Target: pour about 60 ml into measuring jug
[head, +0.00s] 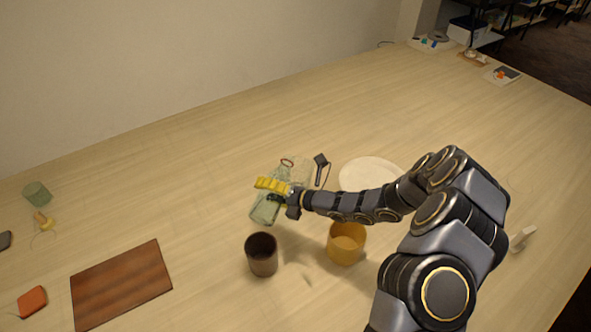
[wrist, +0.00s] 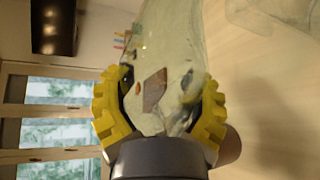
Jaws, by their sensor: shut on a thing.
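My gripper (head: 273,188), with yellow fingers, is shut on a pale green, see-through glass bottle (head: 264,211). In the head view the bottle leans, its wider end at lower left and its narrow end at upper right. In the wrist view the bottle (wrist: 165,65) fills the space between the fingers (wrist: 160,115). A faint clear vessel (head: 302,172), seemingly the measuring jug, stands just right of the bottle's narrow end. Its clear glass also shows at the top right of the wrist view (wrist: 255,18). I cannot make out a liquid level or a stream in either.
A dark brown cup (head: 262,256) and a yellow cup (head: 346,245) stand in front of my gripper. A white plate (head: 368,173) and a small dark-headed tool (head: 321,161) lie behind. A brown board (head: 121,285) and a green cup (head: 37,194) are at left.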

